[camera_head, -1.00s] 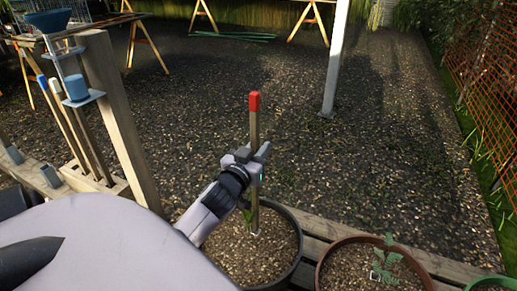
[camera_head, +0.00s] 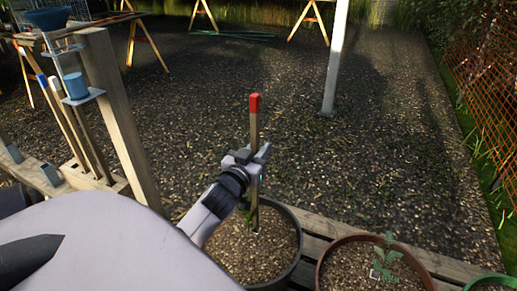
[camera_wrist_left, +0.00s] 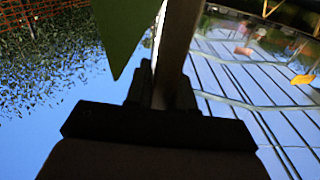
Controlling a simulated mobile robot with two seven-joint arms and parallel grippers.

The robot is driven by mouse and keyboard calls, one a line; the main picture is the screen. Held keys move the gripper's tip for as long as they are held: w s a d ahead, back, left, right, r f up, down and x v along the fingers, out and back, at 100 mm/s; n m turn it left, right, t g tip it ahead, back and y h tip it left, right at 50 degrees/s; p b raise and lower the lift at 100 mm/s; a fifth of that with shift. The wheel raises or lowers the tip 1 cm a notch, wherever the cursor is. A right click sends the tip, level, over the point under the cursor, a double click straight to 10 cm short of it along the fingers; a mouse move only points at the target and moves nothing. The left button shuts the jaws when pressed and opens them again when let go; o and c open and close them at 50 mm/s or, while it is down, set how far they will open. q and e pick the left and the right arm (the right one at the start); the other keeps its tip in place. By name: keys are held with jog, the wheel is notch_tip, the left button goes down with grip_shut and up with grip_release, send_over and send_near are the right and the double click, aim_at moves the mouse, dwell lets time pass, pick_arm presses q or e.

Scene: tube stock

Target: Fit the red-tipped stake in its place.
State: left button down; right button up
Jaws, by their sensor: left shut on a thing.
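The red-tipped stake (camera_head: 254,124) stands upright over the black pot of soil (camera_head: 297,262) in the head view. My left gripper (camera_head: 256,162) is shut on it around its middle. The stake's lower end comes down at the soil near a small green plant and a small pale marker; I cannot tell how deep it sits. In the left wrist view the stake (camera_wrist_left: 176,50) runs up from between the dark jaws, with a green leaf (camera_wrist_left: 122,32) close beside it. My right gripper is not in view.
A brown pot (camera_head: 322,268) with a seedling stands to the right, and a green-rimmed pot (camera_head: 490,283) beyond it. A wooden post (camera_head: 118,120) and a rack with blue- and white-tipped stakes (camera_head: 58,105) are at left.

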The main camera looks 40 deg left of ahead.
pick_arm(q)
jog(key=shift+f, duration=0.45)
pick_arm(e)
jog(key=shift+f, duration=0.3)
pick_arm(q)
jog(key=shift+f+b, duration=0.15)
jog(key=shift+b, duration=0.15)
jog(key=shift+f+b, duration=1)
jog(key=shift+f, duration=0.35)
